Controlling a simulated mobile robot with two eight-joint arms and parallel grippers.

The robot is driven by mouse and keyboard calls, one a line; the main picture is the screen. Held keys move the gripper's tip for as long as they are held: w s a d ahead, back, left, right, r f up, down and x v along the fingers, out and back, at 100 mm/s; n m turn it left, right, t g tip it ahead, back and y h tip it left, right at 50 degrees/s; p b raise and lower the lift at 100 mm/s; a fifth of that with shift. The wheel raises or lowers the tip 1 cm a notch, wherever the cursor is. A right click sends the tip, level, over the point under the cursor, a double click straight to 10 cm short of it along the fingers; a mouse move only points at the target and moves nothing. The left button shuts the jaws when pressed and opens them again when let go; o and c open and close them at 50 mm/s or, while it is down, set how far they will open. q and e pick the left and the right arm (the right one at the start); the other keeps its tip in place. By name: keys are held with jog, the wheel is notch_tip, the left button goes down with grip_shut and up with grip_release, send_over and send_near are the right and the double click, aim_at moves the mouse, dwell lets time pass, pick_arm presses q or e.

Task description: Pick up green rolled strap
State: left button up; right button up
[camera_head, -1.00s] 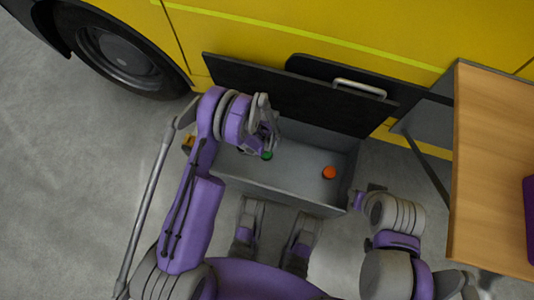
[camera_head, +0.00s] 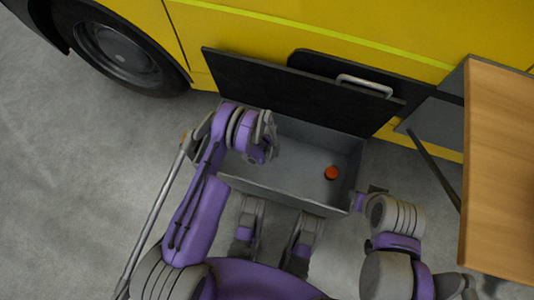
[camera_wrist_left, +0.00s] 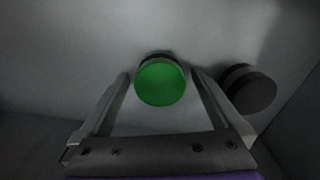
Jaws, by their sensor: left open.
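The green rolled strap (camera_wrist_left: 160,82) is a short round roll on the grey bin floor in the left wrist view. It lies at the tips of my left gripper (camera_wrist_left: 160,78), whose two fingers are open on either side of it. Whether they touch it I cannot tell. In the head view my left gripper (camera_head: 266,148) reaches down into the grey bin (camera_head: 290,195) and hides the strap. My right gripper (camera_head: 366,198) is outside the bin at its right front corner; its fingers are too small to read.
A dark round roll (camera_wrist_left: 248,90) lies just right of the strap in the left wrist view. A black lid (camera_head: 300,92) stands behind the bin, and a wooden table (camera_head: 498,170) is at right.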

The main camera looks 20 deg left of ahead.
pick_arm(q)
jog(key=c, duration=1.6)
